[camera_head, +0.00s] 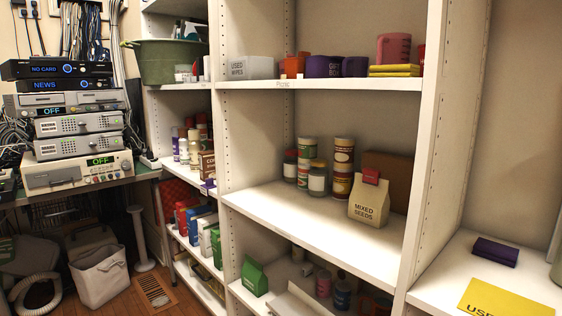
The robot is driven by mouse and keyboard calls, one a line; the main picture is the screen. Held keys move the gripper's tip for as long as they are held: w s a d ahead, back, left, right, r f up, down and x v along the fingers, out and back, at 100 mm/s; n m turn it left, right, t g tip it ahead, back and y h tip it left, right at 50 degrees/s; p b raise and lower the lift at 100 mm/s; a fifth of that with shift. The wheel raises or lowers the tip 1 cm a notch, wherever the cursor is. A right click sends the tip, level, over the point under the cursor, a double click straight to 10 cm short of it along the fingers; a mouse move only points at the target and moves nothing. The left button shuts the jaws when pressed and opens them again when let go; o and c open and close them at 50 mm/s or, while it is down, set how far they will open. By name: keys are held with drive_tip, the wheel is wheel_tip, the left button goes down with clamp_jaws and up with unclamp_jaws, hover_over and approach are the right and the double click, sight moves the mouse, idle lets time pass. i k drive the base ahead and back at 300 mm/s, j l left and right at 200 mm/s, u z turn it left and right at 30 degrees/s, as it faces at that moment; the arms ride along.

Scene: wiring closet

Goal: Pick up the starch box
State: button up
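No box with a readable starch label shows. A brown box with partly hidden lettering (207,164) stands on the left middle shelf, in front of several bottles. Several coloured boxes stand on the shelf below it, among them a blue box (196,222), a white box (206,234) and a green box (216,247); their labels are too small to read. A plain brown box (398,180) stands behind the mixed seeds bag on the right-hand shelf. My gripper is not in view.
The mixed seeds bag (369,203) stands right of several jars and cans (318,178). The middle shelf (285,210) is clear at its front left. A white bin (100,275) and a hose (35,292) are on the floor. Upright shelf panels (425,150) divide the bays.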

sight(206, 163)
drive_tip(key=i+j+z, duration=0.4)
drive_tip(key=j+z, duration=0.2)
drive_tip(key=j, duration=0.15)
drive_tip(key=i+j+z, duration=0.15)
drive_tip(key=j+z, duration=0.15)
drive_tip(key=j, duration=0.15)
drive_tip(key=i+j+z, duration=0.1)
drive_tip(key=j+z, duration=0.2)
drive_tip(key=j, duration=0.15)
drive_tip(key=j+z, duration=0.3)
drive_tip(key=j, duration=0.2)
drive_tip(key=i, duration=0.05)
